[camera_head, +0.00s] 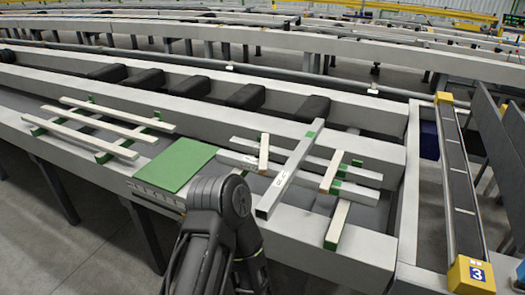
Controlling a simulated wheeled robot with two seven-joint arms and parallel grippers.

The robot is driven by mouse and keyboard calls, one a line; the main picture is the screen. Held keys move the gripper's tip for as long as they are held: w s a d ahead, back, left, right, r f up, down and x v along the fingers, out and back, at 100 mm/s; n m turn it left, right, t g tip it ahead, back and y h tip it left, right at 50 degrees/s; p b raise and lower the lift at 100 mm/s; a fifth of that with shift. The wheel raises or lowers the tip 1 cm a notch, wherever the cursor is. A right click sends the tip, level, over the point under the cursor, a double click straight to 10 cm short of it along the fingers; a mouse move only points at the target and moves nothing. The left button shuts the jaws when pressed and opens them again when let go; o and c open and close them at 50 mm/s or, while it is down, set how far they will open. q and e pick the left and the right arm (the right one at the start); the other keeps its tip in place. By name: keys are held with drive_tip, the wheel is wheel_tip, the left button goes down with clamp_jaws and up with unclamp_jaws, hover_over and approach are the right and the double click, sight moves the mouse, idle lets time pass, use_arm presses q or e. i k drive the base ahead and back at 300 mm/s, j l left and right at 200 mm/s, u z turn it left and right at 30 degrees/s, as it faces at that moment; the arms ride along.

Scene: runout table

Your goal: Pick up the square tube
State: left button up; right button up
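A long light-grey square tube (284,180) lies diagonally on the runout table (130,180), right of the middle. Its near end is square and dark, and small dark marks show on its top face. It rests across two other long pale bars (240,159). A black jointed arm of mine stands at the bottom centre, just left of the tube's near end. No fingertips show on it, and I cannot tell which arm it is. Neither gripper can be seen, and nothing touches the tube from above.
A green mat (175,164) lies left of the tube. Further left are several pale bars (88,127) on green-marked supports. Short wooden pieces (332,172) lie close right of the tube. Black blocks (246,97) sit in the channel behind. A yellow-ended rail (458,175) stands at the right.

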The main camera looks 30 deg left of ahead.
sight(269, 202)
drive_tip(key=u, duration=0.75)
drive_tip(key=z, duration=0.4)
drive_tip(key=j+z, duration=0.3)
drive_tip(key=z, duration=0.15)
drive_tip(key=j+z, duration=0.7)
drive_tip(key=z, duration=0.15)
drive_tip(key=k+j+z, duration=0.1)
drive_tip(key=j, duration=0.3)
drive_tip(key=k+j, duration=0.25)
drive_tip(key=j, duration=0.15)
drive_tip(key=k+j+z, duration=0.15)
drive_tip(key=j, duration=0.3)
